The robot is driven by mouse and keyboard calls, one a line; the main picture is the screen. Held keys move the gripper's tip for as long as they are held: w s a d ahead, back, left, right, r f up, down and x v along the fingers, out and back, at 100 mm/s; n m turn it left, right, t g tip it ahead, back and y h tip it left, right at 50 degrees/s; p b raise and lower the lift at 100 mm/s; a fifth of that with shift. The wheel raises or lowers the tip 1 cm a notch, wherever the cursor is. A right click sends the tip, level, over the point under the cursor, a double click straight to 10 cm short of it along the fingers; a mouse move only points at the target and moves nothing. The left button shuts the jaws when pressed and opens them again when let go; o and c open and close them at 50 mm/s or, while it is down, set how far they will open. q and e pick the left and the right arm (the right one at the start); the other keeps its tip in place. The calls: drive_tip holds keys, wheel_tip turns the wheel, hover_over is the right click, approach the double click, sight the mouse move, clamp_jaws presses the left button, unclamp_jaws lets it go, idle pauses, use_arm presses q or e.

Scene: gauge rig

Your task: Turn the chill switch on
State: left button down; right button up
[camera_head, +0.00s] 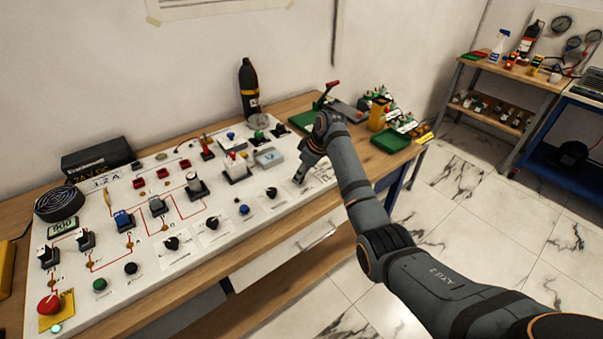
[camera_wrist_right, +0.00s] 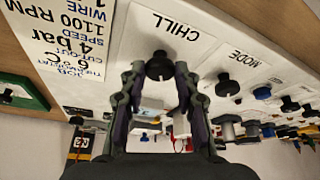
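The chill switch is a black rotary knob (camera_wrist_right: 160,66) on a white plate, beside the upside-down word CHILL in the right wrist view. My right gripper (camera_wrist_right: 160,74) is open, with one finger on each side of the knob and small gaps between. In the head view my right gripper (camera_head: 300,178) points down at the right end of the white panel (camera_head: 225,262) and hides the knob. The knob's pointer direction is too small to tell. My left gripper is not in view.
The MODE knob (camera_wrist_right: 227,84) and a blue button (camera_wrist_right: 262,93) sit beside the chill plate. A printed job card (camera_wrist_right: 62,42) lies on its other side. Green trays (camera_head: 391,141) and a yellow holder (camera_head: 379,113) stand beyond my right arm.

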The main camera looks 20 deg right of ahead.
clamp_jaws()
drive_tip(key=shift+r+m+p, duration=0.2)
drive_tip(key=shift+m+p, duration=0.1)
drive_tip(key=shift+p, duration=0.4)
drive_tip(key=m+p, duration=0.1)
drive_tip(key=p, duration=0.1)
drive_tip(key=m+h+p, duration=0.1)
drive_tip(key=m+p, duration=0.1)
drive_tip(key=p, duration=0.1)
drive_tip(key=m+t+h+p, duration=0.1)
drive_tip(key=m+p, duration=0.1)
drive_tip(key=shift+s+a+r+p, duration=0.15)
drive_tip(key=shift+a+p, duration=0.1)
drive_tip(key=shift+p, duration=0.15)
drive_tip(key=shift+m+p, duration=0.4)
drive_tip(key=shift+m, duration=0.3)
drive_tip(key=shift+m+h+p, duration=0.6)
drive_tip(key=shift+m, duration=0.3)
drive_tip(key=shift+a+f+m+h+p, duration=0.1)
drive_tip(key=shift+f+m+h+p, duration=0.15)
drive_tip(key=shift+m, duration=0.55)
drive_tip(key=shift+m+h, duration=0.65)
drive_tip(key=shift+m, duration=1.25)
